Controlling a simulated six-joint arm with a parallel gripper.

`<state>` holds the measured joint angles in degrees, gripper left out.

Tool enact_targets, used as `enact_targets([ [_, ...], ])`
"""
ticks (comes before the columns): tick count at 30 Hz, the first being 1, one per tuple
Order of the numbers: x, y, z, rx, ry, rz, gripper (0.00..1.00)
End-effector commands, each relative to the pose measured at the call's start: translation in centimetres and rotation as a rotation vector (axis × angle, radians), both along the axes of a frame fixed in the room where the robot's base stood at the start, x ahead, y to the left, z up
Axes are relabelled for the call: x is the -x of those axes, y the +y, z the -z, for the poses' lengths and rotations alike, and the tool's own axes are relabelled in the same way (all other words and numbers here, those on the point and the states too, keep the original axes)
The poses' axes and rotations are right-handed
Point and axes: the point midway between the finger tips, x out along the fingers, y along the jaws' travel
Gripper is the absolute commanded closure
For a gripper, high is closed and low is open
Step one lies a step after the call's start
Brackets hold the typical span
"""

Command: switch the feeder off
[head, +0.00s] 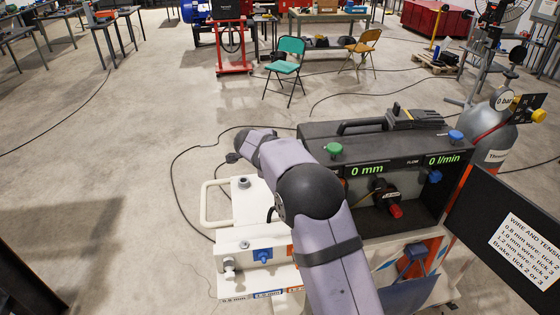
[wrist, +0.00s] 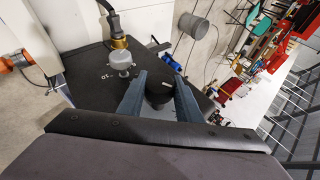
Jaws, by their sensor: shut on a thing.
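In the wrist view my gripper (wrist: 160,84) has its two blue-grey fingers on either side of a round black knob (wrist: 158,96) and is shut on it. The knob has a short white mark and sits on a dark panel (wrist: 90,87) with small white lettering. I cannot read the knob's setting. In the head view a black unit (head: 318,131) with a top handle shows green readings of 0 mm and 0 l/min. My purple arm covers its left part, and the gripped knob cannot be made out there.
Beside the gripped knob are a grey knob (wrist: 124,60) and a brass cable fitting (wrist: 119,42). The black unit carries a green knob (head: 334,148), a red-tipped part (head: 396,211) and blue knobs. A gas cylinder (head: 490,135) and a sign (head: 525,250) stand right.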

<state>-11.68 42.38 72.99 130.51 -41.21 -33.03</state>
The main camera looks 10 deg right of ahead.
Motion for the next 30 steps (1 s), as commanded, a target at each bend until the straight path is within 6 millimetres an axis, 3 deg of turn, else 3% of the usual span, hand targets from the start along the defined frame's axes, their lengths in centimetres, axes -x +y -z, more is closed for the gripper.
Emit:
enact_targets([
  [24,0.01,-0.15,-0.11,0.003,0.087,0.002,0.91],
  [25,0.01,-0.15,-0.11,0.003,0.087,0.002,0.64],
  [26,0.0,-0.16,-0.11,0.003,0.087,0.002,0.56],
  [27,0.0,-0.15,-0.11,0.003,0.086,0.002,0.5],
  [30,0.01,-0.13,-0.08,0.002,0.087,0.002,0.5],
])
